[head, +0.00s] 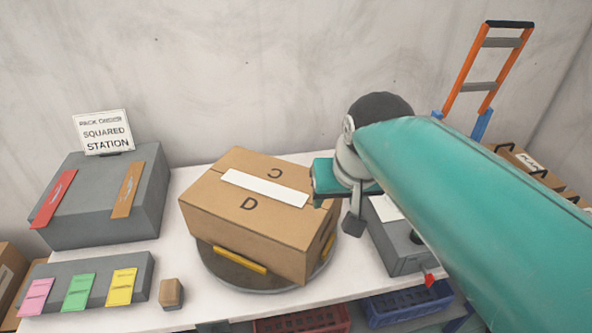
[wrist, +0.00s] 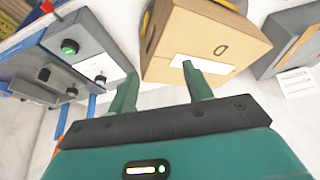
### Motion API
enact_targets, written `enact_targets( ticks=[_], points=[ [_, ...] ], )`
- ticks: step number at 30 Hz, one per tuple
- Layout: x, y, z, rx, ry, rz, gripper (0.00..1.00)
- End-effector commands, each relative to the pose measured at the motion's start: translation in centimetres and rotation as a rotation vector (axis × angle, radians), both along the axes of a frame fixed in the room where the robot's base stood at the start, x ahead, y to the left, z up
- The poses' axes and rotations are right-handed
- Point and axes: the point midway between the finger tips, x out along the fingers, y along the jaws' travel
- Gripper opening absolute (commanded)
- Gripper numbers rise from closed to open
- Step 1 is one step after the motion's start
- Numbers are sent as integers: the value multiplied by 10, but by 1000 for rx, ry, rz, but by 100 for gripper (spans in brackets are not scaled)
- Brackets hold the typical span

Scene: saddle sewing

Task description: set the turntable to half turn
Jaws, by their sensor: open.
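The turntable (head: 232,280) is a dark round disc on the white table, with yellow bars (head: 238,255) on its top at the box's sides. A cardboard box (head: 222,213) with a white label strip and the letters C and D sits on it, turned at an angle to the table edge and hiding most of the disc. My gripper (head: 328,182) is above the table at the box's right; its fingertips are unclear there. In the wrist view my gripper (wrist: 160,78) is open and empty, its fingers pointing toward the box (wrist: 205,40).
A grey control box (head: 402,244) stands right of the turntable; the wrist view shows its green button (wrist: 69,47). At left are a grey block (head: 100,210) with a "squared station" sign (head: 103,132), a card rack (head: 95,270) and a small brown block (head: 171,293).

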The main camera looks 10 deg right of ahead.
Motion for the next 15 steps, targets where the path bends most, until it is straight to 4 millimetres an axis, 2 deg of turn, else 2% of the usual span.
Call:
enact_targets(
  ticks=[7, 15],
  points=[
    [80, -5, 25, 39, 83, -74, 50],
    [172, -10, 26, 70, 174, -161, 50]
  ],
)
